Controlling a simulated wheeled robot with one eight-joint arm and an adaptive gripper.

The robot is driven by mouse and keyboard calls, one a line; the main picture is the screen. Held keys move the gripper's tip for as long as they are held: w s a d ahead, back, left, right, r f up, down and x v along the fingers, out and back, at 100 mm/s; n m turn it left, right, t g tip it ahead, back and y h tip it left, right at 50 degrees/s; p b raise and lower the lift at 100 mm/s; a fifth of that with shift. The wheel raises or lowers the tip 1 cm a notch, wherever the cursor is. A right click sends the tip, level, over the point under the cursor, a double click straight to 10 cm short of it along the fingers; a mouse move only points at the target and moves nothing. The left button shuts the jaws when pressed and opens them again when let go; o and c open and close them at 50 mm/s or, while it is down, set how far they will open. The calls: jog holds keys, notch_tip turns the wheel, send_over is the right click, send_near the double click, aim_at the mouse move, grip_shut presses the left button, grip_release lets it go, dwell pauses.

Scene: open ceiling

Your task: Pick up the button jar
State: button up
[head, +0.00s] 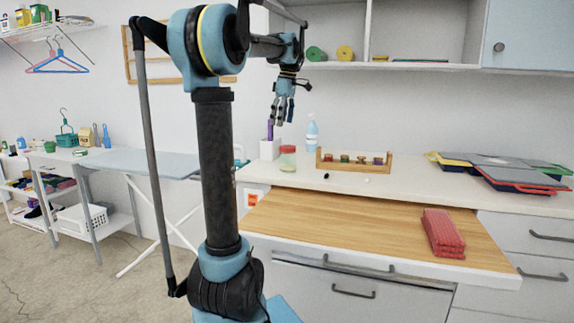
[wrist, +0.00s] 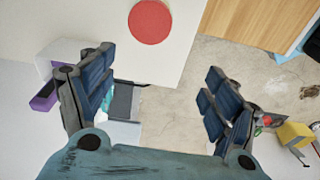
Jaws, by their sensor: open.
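A small jar with a red lid and a pale greenish body (head: 287,159), which I take as the button jar, stands upright on the white counter near its left end. Its contents are too small to tell. In the wrist view only its round red lid (wrist: 152,21) shows, at the top edge, ahead of the fingers. My gripper (head: 283,108) hangs above the jar in the head view, apart from it. In the wrist view my gripper (wrist: 155,95) has its blue finger pads wide apart, with nothing between them.
A white holder (head: 269,150) stands just left of the jar, a bottle (head: 312,132) behind it, and a wooden rack of small jars (head: 354,162) to its right. A pulled-out wooden board (head: 350,217) bears a red bundle (head: 442,232). Shelves hang above the counter.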

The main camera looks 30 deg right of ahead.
jog(key=r, duration=0.1)
send_over(289, 146)
jog(key=s, duration=0.1)
jog(key=d, duration=0.1)
jog(key=shift+n, duration=0.3)
jog(key=f, duration=0.7)
jog(key=w+a+f, duration=0.1)
jog(key=f, duration=0.3)
jog(key=shift+f, duration=0.2)
jog(key=shift+w+a+f, duration=0.1)
jog(key=shift+a+f, duration=0.15)
jog(key=shift+f, duration=0.65)
jog(key=shift+s+a+f, duration=0.1)
jog(key=shift+a+f, duration=0.1)
jog(key=shift+f, duration=0.7)
jog(key=shift+w+a+f, duration=0.1)
jog(key=shift+a+f, duration=0.15)
jog(key=shift+f, duration=0.65)
jog(key=c, duration=1.2)
